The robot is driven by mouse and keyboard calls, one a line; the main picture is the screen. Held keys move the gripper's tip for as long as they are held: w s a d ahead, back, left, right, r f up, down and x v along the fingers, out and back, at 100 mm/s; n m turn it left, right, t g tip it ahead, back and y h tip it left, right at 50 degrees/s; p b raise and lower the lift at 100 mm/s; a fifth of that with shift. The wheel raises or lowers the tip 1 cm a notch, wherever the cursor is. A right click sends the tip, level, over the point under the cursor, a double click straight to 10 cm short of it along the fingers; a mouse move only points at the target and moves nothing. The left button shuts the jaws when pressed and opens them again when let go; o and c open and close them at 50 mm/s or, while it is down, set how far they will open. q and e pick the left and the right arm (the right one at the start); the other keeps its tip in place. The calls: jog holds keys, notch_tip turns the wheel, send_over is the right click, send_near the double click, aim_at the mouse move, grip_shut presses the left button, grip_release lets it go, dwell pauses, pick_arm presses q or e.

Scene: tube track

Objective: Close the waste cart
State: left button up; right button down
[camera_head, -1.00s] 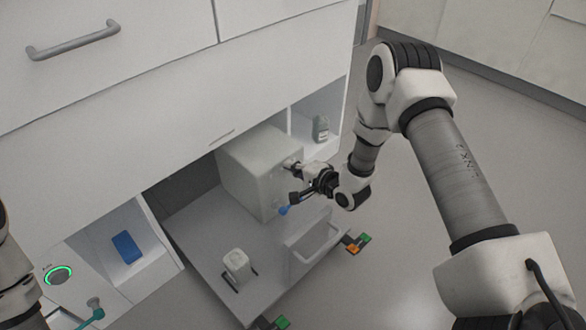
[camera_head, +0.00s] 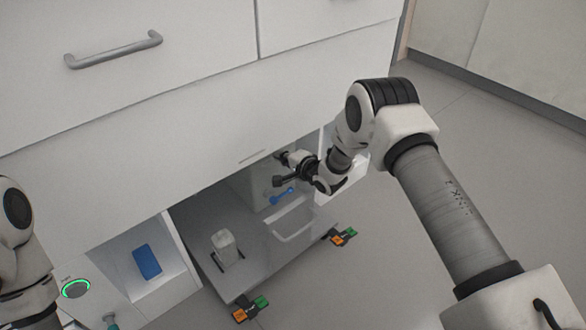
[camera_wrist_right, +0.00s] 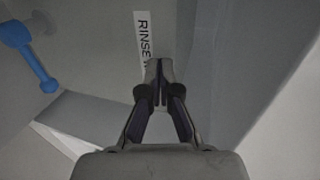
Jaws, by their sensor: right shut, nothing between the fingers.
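The waste cart (camera_head: 258,262) is a low grey platform partly pulled out from under the white cabinet. A small white bottle (camera_head: 224,243) stands on the left of the platform. My right gripper (camera_head: 279,170) is shut and empty at the tank; in the right wrist view the closed fingertips (camera_wrist_right: 158,88) are by the "RINSE" label (camera_wrist_right: 143,40). Contact cannot be told. My left gripper is out of view.
The cabinet front (camera_head: 190,140) overhangs the cart. Left of the cart is an open bay with a blue object (camera_head: 147,261) and a green-lit button (camera_head: 76,289). A bay at the right is mostly behind my arm. The floor (camera_head: 400,260) in front is clear.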

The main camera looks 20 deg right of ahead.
jog(key=shift+w+a+b, duration=0.15)
jog(key=shift+w+a, duration=0.1)
jog(key=shift+w, duration=0.45)
jog(key=shift+w+a+b, duration=0.1)
jog(key=shift+w+a, duration=0.15)
jog(key=shift+w, duration=0.4)
jog(key=shift+w+a+b, duration=0.15)
jog(key=shift+w+a, duration=0.1)
jog(key=shift+w, duration=0.45)
